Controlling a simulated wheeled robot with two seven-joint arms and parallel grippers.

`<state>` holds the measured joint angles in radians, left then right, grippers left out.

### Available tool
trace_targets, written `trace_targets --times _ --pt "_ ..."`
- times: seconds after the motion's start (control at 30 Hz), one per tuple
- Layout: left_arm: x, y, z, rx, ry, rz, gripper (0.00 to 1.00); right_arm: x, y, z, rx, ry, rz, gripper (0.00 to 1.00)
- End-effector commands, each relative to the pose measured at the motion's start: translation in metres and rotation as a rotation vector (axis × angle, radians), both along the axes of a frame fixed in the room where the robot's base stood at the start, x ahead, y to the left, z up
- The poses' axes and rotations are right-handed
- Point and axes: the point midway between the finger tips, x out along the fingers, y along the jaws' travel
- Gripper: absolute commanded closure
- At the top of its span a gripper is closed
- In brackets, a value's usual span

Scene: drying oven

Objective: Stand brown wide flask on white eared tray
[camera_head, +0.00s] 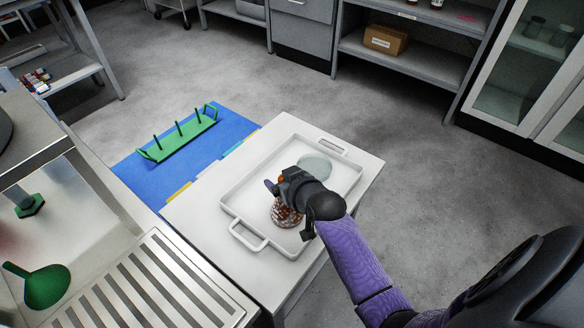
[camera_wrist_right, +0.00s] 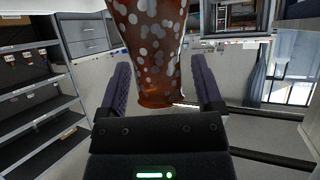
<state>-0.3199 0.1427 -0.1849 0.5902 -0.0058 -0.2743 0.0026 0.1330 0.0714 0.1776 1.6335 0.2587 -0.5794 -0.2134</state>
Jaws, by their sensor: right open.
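The brown wide flask (camera_head: 285,213), glassy with pale spots, appears to stand upright inside the white eared tray (camera_head: 247,238), toward its near handle. My right gripper (camera_head: 279,187) is at the flask's neck and hides part of it. In the right wrist view the flask (camera_wrist_right: 150,45) shows with its lip toward the bottom of the picture, between the two spread fingers (camera_wrist_right: 165,85). A gap shows on each side of its neck, so the gripper is open around it. My left gripper is not in view.
A clear round glass piece (camera_head: 315,165) sits in the tray's far part. The tray rests on a white table (camera_head: 190,217). A blue mat (camera_head: 150,180) with a green peg rack (camera_head: 180,138) lies to the left. A steel bench with a slatted top (camera_head: 150,285) is at the near left.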

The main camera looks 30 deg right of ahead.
Motion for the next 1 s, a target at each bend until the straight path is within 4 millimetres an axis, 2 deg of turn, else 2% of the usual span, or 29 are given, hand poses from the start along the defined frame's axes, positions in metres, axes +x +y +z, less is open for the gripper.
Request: trace_targets --times 0.2,0.4,0.5,1.0 --pt "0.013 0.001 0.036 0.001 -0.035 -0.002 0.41 -0.046 0.003 0.034 -0.001 -0.002 0.001 0.16" --pt "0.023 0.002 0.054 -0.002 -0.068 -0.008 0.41 -0.084 0.005 0.052 0.000 -0.001 0.001 0.16" --pt "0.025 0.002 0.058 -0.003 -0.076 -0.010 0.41 -0.095 0.006 0.056 0.000 0.000 0.001 0.16" --pt "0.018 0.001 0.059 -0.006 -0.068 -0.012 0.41 -0.100 0.006 0.056 0.000 0.000 0.001 0.16"
